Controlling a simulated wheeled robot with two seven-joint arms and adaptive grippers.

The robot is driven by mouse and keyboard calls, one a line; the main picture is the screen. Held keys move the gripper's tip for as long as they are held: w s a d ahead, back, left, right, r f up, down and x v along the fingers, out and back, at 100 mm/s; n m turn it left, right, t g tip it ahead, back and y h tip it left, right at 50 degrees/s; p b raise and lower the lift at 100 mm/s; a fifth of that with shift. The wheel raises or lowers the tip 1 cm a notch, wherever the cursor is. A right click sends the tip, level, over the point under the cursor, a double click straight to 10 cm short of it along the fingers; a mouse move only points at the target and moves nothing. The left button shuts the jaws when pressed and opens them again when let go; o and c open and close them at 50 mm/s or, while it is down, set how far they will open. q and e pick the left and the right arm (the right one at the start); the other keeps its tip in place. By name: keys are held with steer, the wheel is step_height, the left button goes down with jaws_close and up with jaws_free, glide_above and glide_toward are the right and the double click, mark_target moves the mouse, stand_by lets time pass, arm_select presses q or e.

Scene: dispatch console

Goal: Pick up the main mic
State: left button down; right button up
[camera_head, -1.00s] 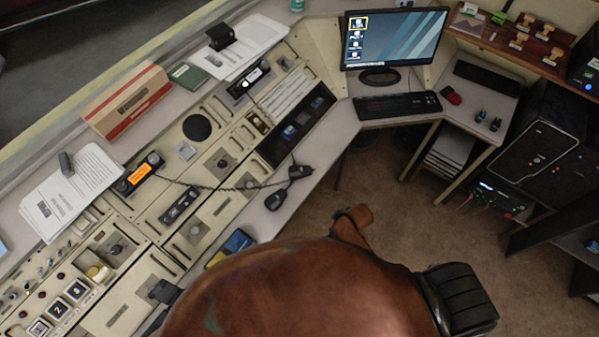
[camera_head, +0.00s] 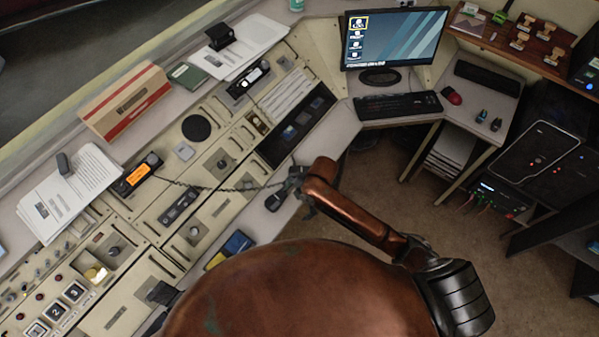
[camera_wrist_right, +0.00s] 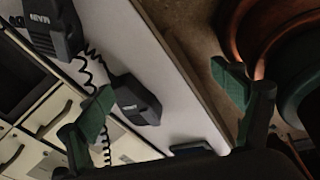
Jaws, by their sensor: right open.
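The main mic (camera_wrist_right: 45,22), a black hand mic with MAIN on its face, lies at the upper left in the right wrist view, partly cut off by the frame. My right gripper (camera_wrist_right: 165,100) is open and empty, with green finger pads. My left gripper is not in view.
The console desk (camera_head: 345,125) holds panels and a radio with an orange display (camera_head: 138,173). A blue-and-yellow item (camera_head: 238,243) lies near the front edge. A monitor (camera_head: 392,40) and keyboard (camera_head: 398,105) stand at the back. Open floor (camera_head: 400,195) lies right of the desk.

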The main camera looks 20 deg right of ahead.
mark_target(300, 169)
steer(key=w+n, duration=0.2)
steer(key=w+r+n+h, duration=0.1)
steer(key=w+n, duration=0.1)
steer(key=w+r+n+g, duration=0.1)
steer(key=w+n, duration=0.2)
steer(key=shift+d+r, duration=0.15)
steer(key=shift+r, duration=0.05)
steer(key=w+d+r+n, duration=0.1)
steer(key=w, duration=0.1)
steer(key=w+d+r+n+h, duration=0.1)
steer(key=w+d+r+n, duration=0.1)
steer(key=w+d+r+n+h, duration=0.1)
steer(key=w+n, duration=0.1)
steer(key=shift+w+d+r, duration=0.15)
steer(key=shift+w+r, duration=0.15)
steer(key=shift+r, duration=0.1)
steer(key=shift+n, duration=0.3)
steer(key=f, duration=0.7)
steer(key=shift+s+d+f, duration=0.1)
steer(key=shift+d+f, duration=0.2)
steer(key=shift+d, duration=0.05)
steer(key=shift+c, duration=0.7)
steer(key=shift+r, duration=0.1)
steer(key=c, duration=1.2)
steer(key=shift+c, duration=0.2)
